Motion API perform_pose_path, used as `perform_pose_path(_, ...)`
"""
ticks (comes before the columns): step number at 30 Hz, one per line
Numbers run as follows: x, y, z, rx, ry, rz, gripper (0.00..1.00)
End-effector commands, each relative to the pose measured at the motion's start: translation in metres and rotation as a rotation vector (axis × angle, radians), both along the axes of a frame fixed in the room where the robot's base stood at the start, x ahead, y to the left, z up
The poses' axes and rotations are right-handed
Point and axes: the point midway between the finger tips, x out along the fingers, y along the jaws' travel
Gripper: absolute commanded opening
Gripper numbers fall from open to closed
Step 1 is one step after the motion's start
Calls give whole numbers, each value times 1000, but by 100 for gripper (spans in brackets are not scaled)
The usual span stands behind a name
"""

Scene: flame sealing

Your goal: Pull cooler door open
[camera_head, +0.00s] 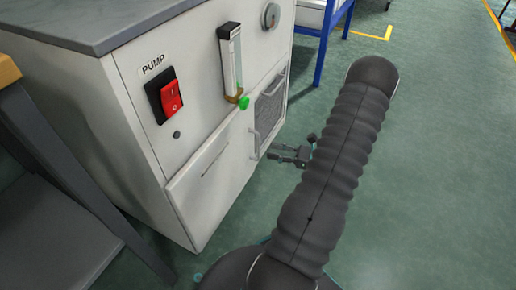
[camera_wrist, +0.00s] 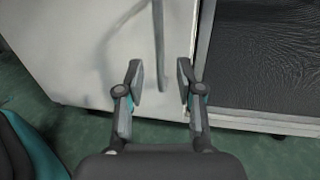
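The white cabinet (camera_head: 205,165) stands on the left in the head view. Its lower front has a white panel (camera_head: 212,180) with a slot-like line, and a dark mesh panel (camera_head: 268,105) to the right. A thin upright handle (camera_head: 255,146) sits near the mesh panel's lower left. My gripper (camera_head: 283,151) is in front of it, open. In the wrist view, my gripper (camera_wrist: 160,75) has its fingers apart, with the grey handle bar (camera_wrist: 158,40) showing in the gap between them against the white surface. I cannot tell whether the bar is within the fingers' reach.
A red pump switch (camera_head: 171,96), a flow tube (camera_head: 231,60) with a green knob (camera_head: 244,103) and a round gauge (camera_head: 270,16) are on the upper front. A dark stand (camera_head: 60,180) is at the left. The green floor (camera_head: 430,170) to the right is clear.

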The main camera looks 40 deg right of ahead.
Motion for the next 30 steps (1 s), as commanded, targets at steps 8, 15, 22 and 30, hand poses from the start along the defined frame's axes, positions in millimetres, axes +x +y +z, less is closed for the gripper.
perform_pose_path(8,38,26,-1,0,1,3,37)
perform_pose_path(15,51,34,0,-1,1,1,37)
perform_pose_path(22,52,35,0,-1,1,0,37)
perform_pose_path(30,52,35,0,-1,1,1,0)
